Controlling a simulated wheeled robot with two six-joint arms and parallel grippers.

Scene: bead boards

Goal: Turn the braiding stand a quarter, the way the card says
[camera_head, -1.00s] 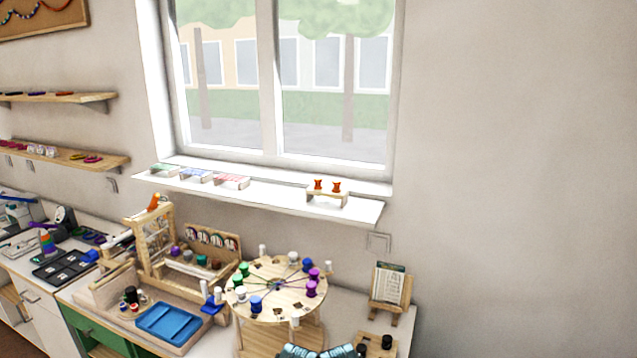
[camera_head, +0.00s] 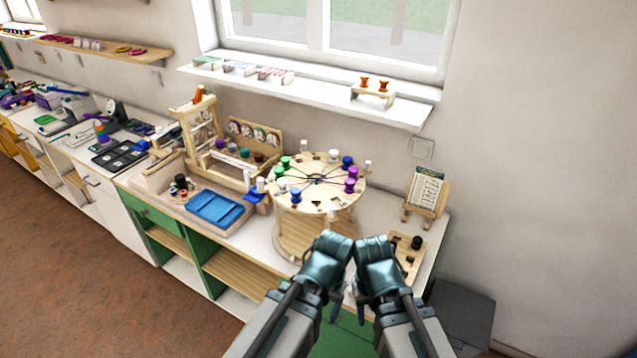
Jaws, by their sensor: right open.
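The braiding stand has a round wooden top (camera_head: 317,203) with coloured and white bobbins around its rim and dark threads meeting near the middle. It stands upright on a round wooden base, which my grippers partly cover. The card (camera_head: 425,188) leans on a small wooden easel to the right of the stand; its print is too small to read. My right gripper (camera_head: 366,300) is open, in front of the stand and apart from its top. My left gripper (camera_head: 336,308) is beside it on the left, pointing down; its jaws cannot be made out.
The windowsill (camera_head: 310,95) is behind. Open floor (camera_head: 70,260) is at front left.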

